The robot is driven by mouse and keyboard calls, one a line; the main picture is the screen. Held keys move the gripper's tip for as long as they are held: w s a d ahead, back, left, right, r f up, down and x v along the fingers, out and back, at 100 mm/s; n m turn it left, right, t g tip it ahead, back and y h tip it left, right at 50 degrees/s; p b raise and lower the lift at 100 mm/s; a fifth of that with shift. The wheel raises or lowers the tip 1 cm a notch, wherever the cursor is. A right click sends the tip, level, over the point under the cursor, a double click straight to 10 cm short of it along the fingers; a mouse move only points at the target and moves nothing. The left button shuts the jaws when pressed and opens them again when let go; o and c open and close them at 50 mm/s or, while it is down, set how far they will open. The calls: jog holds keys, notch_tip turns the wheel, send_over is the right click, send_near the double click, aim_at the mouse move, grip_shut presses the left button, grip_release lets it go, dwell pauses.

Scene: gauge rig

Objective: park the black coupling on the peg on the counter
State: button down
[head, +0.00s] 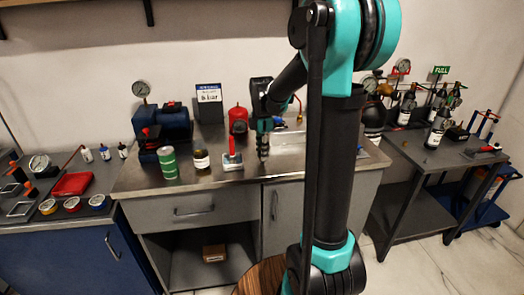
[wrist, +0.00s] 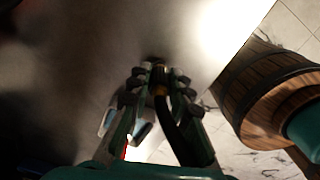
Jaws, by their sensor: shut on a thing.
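My gripper (head: 263,148) points down over the front middle of the metal counter (head: 230,172), its fingertips low near the top. In the wrist view my gripper (wrist: 158,75) is shut on the black coupling (wrist: 160,88), which shows a brass-coloured band between the fingers. A dark hose-like part curves from it toward the camera. In the head view the coupling is hidden by the fingers or too small to make out. I cannot make out the peg in either view. Whether the coupling touches anything below is hidden.
A white-and-red tool (head: 232,161), a jar (head: 201,160) and a green can (head: 168,163) stand left of my gripper. A blue machine (head: 172,125) and a red canister (head: 238,121) stand behind. A wooden round piece (head: 262,278) is in front of the counter.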

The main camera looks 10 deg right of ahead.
jog(key=shift+f, duration=0.55)
dwell(0.4)
jog(key=c, duration=1.6)
grip_release()
jog(key=shift+o, duration=0.6)
jog(key=o, duration=0.5)
jog(key=shift+r, duration=0.1)
notch_tip(320, 180, up, 12)
jog(key=shift+f, duration=0.1)
jog(key=shift+s, duration=0.1)
